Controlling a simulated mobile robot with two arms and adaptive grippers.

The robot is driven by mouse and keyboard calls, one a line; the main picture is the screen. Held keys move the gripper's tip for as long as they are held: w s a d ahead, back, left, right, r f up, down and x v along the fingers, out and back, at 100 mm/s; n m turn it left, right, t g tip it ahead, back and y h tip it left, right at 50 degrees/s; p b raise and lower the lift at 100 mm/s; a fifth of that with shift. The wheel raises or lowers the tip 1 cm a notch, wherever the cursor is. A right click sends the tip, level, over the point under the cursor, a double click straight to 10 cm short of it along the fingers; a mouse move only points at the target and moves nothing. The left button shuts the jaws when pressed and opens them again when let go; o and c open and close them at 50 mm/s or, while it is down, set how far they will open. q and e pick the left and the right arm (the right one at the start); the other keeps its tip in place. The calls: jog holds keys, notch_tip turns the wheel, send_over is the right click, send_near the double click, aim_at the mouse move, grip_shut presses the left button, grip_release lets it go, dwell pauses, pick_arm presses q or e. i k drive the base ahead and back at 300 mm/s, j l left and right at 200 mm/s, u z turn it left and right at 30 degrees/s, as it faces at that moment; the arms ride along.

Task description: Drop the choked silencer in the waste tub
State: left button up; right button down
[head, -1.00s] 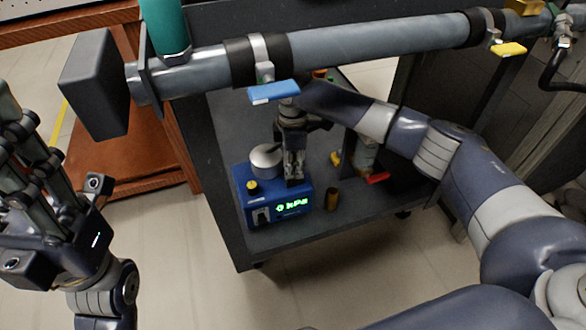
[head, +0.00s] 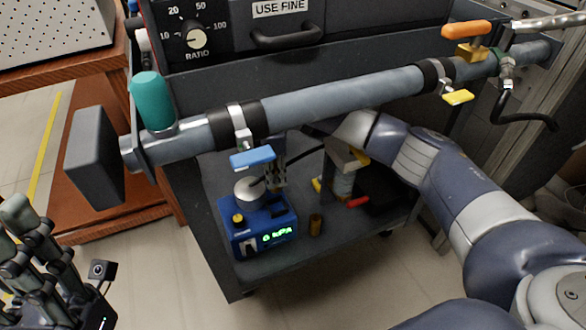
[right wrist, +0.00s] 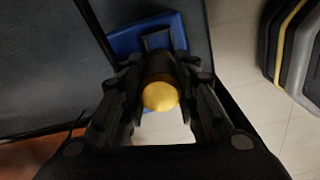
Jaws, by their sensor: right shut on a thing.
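My right gripper (head: 278,178) is at the blue pump (head: 270,222), partly hidden by the pipe and its blue lever. In the right wrist view its fingers (right wrist: 162,92) are shut on a dark cylinder with a rounded yellow-gold end, which I take for the choked silencer (right wrist: 160,96). The blue pump body shows just behind it. Whether the silencer still touches the pump cannot be told. No tub is clearly identifiable.
A grey pipe (head: 340,98) with blue and yellow levers crosses above the shelf (head: 300,262). A dark container with a yellow band (right wrist: 300,50) stands on the floor at right in the wrist view. A red-handled item (head: 358,202) lies on the shelf.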

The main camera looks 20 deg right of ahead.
aim_at(378, 195)
jog(key=k+l+u, duration=0.15)
jog(key=l+u, duration=0.15)
jog(key=k+l+u, duration=0.25)
jog(key=l, duration=0.25)
jog(key=k+l+u, duration=0.55)
jog(key=k, duration=0.2)
jog(key=k+l+u, duration=0.1)
jog(key=k+u, duration=0.2)
jog(key=k, duration=0.1)
